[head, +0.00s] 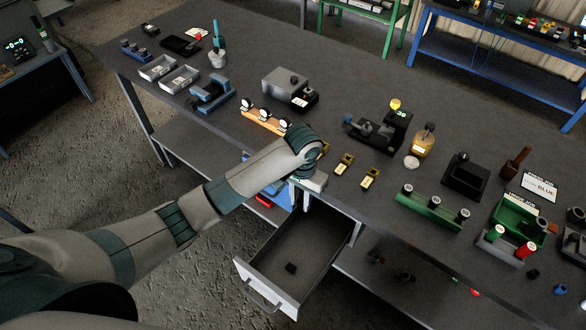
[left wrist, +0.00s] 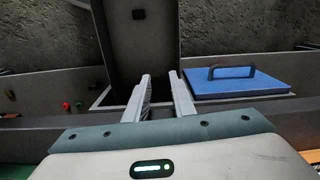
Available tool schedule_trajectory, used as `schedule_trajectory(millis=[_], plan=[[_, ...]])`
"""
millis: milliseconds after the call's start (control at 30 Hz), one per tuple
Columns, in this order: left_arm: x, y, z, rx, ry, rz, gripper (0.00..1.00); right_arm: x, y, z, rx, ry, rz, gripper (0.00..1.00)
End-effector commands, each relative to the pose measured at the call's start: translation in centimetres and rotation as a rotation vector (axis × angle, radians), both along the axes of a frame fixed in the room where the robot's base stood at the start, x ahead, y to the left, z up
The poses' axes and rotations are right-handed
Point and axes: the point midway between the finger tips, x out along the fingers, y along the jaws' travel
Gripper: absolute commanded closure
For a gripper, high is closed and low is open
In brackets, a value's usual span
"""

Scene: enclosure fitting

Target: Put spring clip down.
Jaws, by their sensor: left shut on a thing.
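My left gripper (head: 312,182) is at the front edge of the bench, above the back end of the open drawer (head: 246,271). In the left wrist view its two pale fingers (left wrist: 160,78) point over the drawer (left wrist: 112,45), with a narrow gap between them. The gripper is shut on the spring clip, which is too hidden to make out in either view. My right gripper is not in view.
Yellow labelled pieces (head: 369,178) stand on the bench close to the gripper. An orange rack (head: 262,122) with white-topped parts is to the left, a green rack (head: 429,211) to the right. A blue lid (left wrist: 236,84) with a dark handle is beside the drawer. Most of the drawer floor is clear.

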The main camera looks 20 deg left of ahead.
Motion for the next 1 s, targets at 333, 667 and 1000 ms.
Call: schedule_trajectory(millis=[333, 667, 1000], plan=[[1.0, 0.5, 9.3, 0.005, -0.009, 0.064, 0.98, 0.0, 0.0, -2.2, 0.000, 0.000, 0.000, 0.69], [-5.3, 5.0, 16.6, 0.005, -0.007, 0.194, 0.98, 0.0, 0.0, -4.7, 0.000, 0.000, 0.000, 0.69], [-9.5, 7.7, 18.7, 0.001, 0.000, 0.282, 0.98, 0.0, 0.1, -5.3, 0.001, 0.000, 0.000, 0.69]])
